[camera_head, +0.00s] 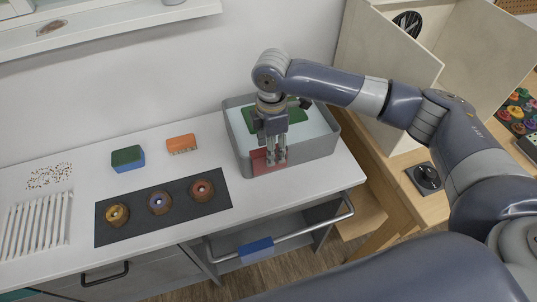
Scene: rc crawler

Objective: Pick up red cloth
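The red cloth (258,162) hangs over the front rim of a grey tub (315,152) that holds pale liquid. My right gripper (275,161) comes in from the right and points down at the cloth. Its fingers are at the rim and cover the middle of the cloth. I cannot tell whether they are closed on it or only in front of it. My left gripper is not in view.
A green item (294,114) lies in the tub behind my gripper. A green-and-blue sponge (128,158), an orange sponge (181,144) and a dark mat (104,233) with three round pieces are on the white counter (90,160).

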